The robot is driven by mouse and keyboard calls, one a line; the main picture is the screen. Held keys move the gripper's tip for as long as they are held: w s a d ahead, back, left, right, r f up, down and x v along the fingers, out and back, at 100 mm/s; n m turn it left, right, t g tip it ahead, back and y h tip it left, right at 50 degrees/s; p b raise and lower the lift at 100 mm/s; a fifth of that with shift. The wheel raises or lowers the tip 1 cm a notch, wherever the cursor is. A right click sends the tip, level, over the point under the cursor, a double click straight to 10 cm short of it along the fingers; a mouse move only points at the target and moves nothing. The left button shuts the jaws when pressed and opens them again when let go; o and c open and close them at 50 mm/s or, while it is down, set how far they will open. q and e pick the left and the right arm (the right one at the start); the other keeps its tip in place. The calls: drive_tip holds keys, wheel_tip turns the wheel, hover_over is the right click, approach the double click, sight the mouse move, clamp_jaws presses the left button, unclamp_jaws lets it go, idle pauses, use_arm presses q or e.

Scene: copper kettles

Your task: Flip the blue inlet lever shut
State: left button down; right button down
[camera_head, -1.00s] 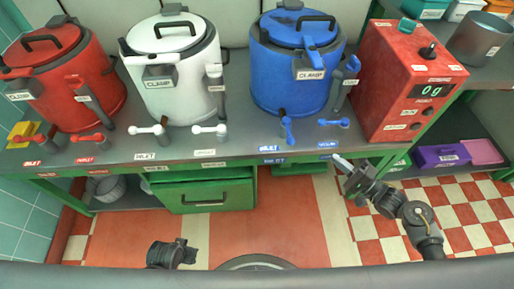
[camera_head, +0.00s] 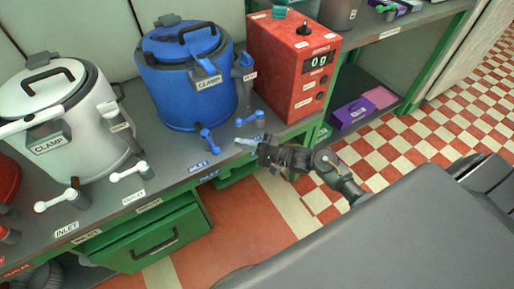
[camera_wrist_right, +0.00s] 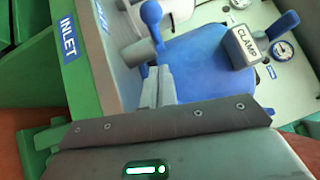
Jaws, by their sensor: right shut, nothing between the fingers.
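The blue kettle (camera_head: 185,85) stands on the grey bench. My right gripper (camera_head: 243,141) is shut and empty at the bench's front edge, right of the inlet lever. In the right wrist view the shut fingers (camera_wrist_right: 157,86) point at the blue lever (camera_wrist_right: 152,22), their tips close to its stem; I cannot tell if they touch. The blue INLET label (camera_wrist_right: 68,37) is left of it. My left gripper is out of view.
The white kettle (camera_head: 62,115) with white levers stands to the left. A green drawer (camera_head: 155,238) is under the bench. The checkered floor at right is clear.

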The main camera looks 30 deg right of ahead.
sight(210, 141)
drive_tip(key=shift+w+a+r, duration=0.15)
drive_tip(key=shift+w+a, duration=0.05)
drive_tip(key=shift+a, duration=0.7)
drive_tip(key=shift+w+a+r, duration=0.15)
drive_tip(key=shift+a+r, duration=0.05)
drive_tip(key=shift+a, duration=0.7)
drive_tip(key=shift+w+a+r, duration=0.15)
drive_tip(key=shift+w+a, duration=0.05)
drive_tip(key=shift+a, duration=0.7)
